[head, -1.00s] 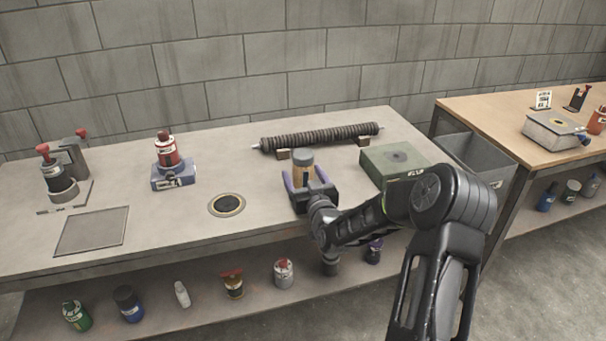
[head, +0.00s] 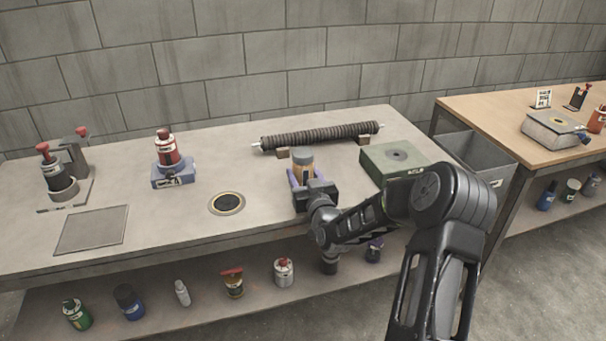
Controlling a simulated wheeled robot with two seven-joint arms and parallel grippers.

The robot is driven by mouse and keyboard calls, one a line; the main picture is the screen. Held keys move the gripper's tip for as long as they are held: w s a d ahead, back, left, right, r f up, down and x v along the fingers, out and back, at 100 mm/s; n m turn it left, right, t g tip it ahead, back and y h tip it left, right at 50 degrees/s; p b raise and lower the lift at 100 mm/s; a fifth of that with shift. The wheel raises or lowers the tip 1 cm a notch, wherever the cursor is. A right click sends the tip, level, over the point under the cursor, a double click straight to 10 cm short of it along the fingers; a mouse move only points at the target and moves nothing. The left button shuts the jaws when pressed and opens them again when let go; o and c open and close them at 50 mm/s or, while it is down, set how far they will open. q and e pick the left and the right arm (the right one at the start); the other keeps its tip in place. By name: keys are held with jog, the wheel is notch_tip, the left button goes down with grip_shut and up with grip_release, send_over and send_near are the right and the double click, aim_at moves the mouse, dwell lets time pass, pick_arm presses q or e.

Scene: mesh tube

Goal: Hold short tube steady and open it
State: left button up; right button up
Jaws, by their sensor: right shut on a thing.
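The short tube (head: 302,169) stands upright on the grey bench, tan-bodied with a grey-blue cap (head: 302,155) on top. My right gripper (head: 303,178) reaches it from the front, and its purple-lined fingers are shut on the tube's lower body. The gripper hides the base of the tube. The cap sits on the tube, clear of the fingers. My left gripper is not in the head view.
A long ribbed tube (head: 325,136) lies on blocks behind. A green box (head: 394,162) is close on the right. A round black-centred disc (head: 227,203) and a red canister on a blue base (head: 172,178) are left. Bottles stand on the lower shelf (head: 205,313).

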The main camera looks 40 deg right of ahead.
aim_at(303, 152)
jog(key=c, duration=0.7)
jog(key=shift+c, duration=0.2)
notch_tip(303, 152, up, 10)
jog(key=shift+r, duration=0.1)
dwell(0.5)
jog(key=o, duration=0.9)
grip_shut()
